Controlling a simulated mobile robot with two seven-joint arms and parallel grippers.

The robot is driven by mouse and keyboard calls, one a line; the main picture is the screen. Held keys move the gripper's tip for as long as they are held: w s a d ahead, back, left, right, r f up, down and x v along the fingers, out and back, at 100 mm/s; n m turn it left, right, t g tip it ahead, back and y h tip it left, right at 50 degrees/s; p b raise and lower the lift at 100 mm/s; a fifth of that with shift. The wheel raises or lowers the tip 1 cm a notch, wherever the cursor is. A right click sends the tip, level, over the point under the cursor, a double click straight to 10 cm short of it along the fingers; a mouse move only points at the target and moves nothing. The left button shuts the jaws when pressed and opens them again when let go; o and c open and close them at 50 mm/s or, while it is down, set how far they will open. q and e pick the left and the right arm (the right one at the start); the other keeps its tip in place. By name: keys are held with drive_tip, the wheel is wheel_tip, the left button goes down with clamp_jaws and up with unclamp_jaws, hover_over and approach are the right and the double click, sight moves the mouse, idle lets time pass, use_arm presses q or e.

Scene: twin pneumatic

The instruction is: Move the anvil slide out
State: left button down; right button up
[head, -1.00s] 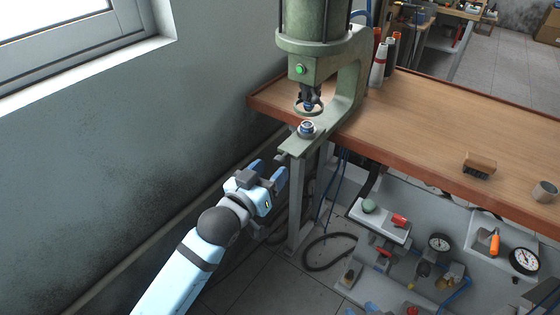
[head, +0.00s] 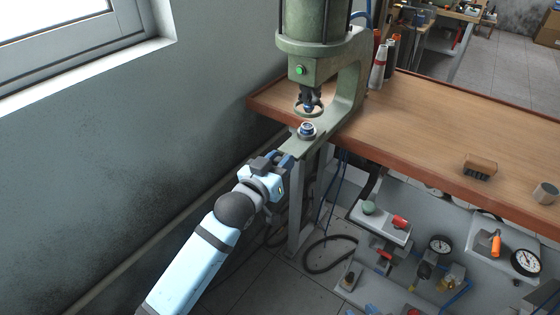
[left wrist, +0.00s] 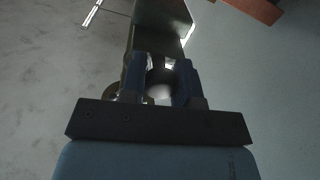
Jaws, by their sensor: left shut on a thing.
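The green press (head: 345,85) stands at the corner of the bench, its lower arm reaching toward the wall. The anvil (head: 307,130), a small round metal piece with a blue ring, sits on that lower arm under the press head (head: 309,102). My left gripper (head: 285,161) is at the front end of the lower arm, below the anvil. In the left wrist view its blue fingers are shut on a dark round knob (left wrist: 160,84), seemingly the anvil slide's handle. The fingers hide much of the knob. My right gripper is not in view.
The wooden bench (head: 420,125) extends right, with a brush (head: 480,166) and a grey cup (head: 545,192) on it. Thread cones (head: 378,66) stand behind the press. Gauges and valves sit on a grey panel below. The wall is close on the left.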

use_arm(q)
drive_tip(key=p+v, duration=0.2)
drive_tip(key=v, duration=0.1)
drive_tip(key=p+v, duration=0.2)
drive_tip(key=v, duration=0.1)
drive_tip(key=shift+w+a+r, duration=0.1)
drive_tip(key=shift+w+r, duration=0.05)
drive_tip(key=shift+r, duration=0.1)
drive_tip(key=p+v, duration=0.2)
drive_tip(key=v, duration=0.4)
drive_tip(key=shift+s+a+f+p, duration=0.25)
drive_tip(key=shift+a+f+p, duration=0.05)
drive_tip(key=shift+a+p, duration=0.1)
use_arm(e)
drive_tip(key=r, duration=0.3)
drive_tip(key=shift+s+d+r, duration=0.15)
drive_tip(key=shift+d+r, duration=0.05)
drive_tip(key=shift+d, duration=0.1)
use_arm(q)
drive_tip(key=c, duration=0.9)
unclamp_jaws()
drive_tip(key=shift+o, duration=0.2)
drive_tip(key=v, duration=1.3)
drive_tip(key=shift+s, duration=0.35)
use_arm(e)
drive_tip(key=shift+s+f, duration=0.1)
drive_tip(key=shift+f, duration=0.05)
